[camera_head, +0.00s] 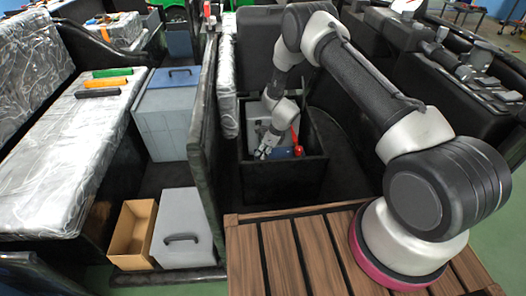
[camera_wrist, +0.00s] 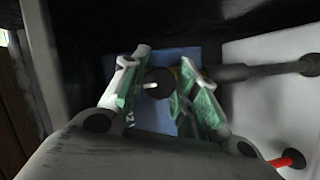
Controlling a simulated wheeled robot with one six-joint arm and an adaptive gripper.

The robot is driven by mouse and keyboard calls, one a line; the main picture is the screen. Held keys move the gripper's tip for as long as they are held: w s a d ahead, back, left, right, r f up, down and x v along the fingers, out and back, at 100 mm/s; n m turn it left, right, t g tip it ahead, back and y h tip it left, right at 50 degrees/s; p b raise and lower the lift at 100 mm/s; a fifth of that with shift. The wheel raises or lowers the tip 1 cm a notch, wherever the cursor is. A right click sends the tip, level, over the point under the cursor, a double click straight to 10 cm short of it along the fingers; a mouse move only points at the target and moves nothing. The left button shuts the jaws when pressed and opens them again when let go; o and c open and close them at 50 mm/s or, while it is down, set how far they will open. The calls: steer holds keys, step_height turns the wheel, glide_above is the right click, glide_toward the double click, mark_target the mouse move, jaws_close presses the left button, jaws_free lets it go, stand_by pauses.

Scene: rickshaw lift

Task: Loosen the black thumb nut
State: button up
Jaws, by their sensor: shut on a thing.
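The black thumb nut (camera_wrist: 158,84) is a dark round knob with a pale stud (camera_wrist: 149,86) sticking out of its middle, in the wrist view. My gripper (camera_wrist: 160,86) has one finger on each side of it and is shut on it. Behind it is a blue surface (camera_wrist: 178,58). In the head view my gripper (camera_head: 266,152) reaches down into a black open box (camera_head: 285,180), beside a blue part (camera_head: 283,153). The nut is too small to make out there.
In the wrist view a dark rod (camera_wrist: 265,70) runs to the right and a red-tipped lever (camera_wrist: 290,159) is at lower right. The box walls surround my gripper closely.

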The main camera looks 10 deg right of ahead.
steer(key=n+g, duration=0.2)
steer(key=n, duration=0.5)
steer(key=n+g, duration=0.1)
steer(key=n, duration=0.1)
steer(key=shift+n+g, duration=0.3)
steer(key=n+g+h, duration=0.1)
steer(key=n, duration=0.3)
steer(key=n+g+h, duration=0.1)
steer(key=n, duration=0.3)
steer(key=shift+n, duration=0.3)
steer(key=o, duration=0.7)
steer(key=shift+g, duration=0.3)
steer(key=shift+o, duration=0.2)
